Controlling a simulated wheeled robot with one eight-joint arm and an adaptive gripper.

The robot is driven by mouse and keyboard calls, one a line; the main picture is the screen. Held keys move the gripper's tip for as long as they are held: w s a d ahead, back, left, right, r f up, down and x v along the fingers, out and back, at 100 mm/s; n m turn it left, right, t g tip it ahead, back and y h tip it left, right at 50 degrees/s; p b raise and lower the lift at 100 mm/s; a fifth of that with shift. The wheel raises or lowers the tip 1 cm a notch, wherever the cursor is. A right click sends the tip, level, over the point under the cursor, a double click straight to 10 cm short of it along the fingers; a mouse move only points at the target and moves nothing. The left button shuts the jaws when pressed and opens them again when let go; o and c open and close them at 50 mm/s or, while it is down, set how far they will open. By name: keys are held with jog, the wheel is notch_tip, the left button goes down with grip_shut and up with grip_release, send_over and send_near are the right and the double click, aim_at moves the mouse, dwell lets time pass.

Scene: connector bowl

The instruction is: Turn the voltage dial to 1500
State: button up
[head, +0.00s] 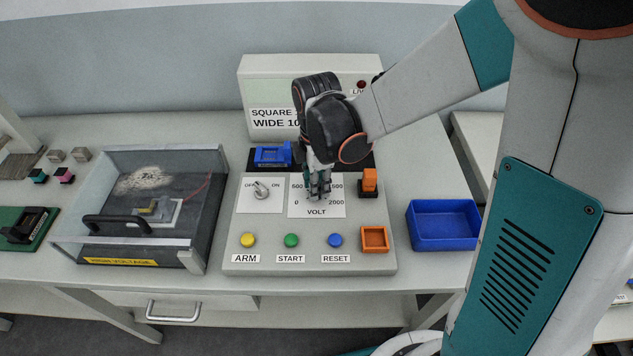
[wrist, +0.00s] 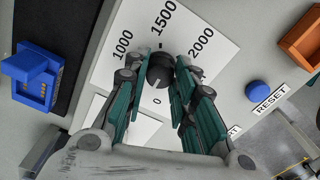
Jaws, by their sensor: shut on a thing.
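The voltage dial (wrist: 159,67) is a round dark knob on a white scale plate (head: 318,211). In the wrist view, 1000, 1500, 2000 and 0 can be read around it. A pale mark on the knob seems to lie on its side toward 0; the fingers make its exact reading hard to tell. My gripper (head: 319,187) points down over the plate, its fingers shut on the knob from two sides. In the head view my gripper hides the knob and part of the scale; in the wrist view the fingers (wrist: 160,76) flank it.
An OFF/ON switch (head: 261,189) is left of the scale. Yellow (head: 248,240), green (head: 291,240) and blue (head: 335,240) buttons line the panel front. An orange block (head: 369,180) stands right, near a blue tray (head: 443,241). A clear-lidded high-voltage box (head: 150,259) is left.

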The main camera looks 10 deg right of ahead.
jog(key=m, duration=0.4)
jog(key=shift+m, duration=0.3)
jog(key=m, duration=0.3)
jog(key=shift+m, duration=0.4)
jog(key=m, duration=2.1)
jog(key=shift+m, duration=0.4)
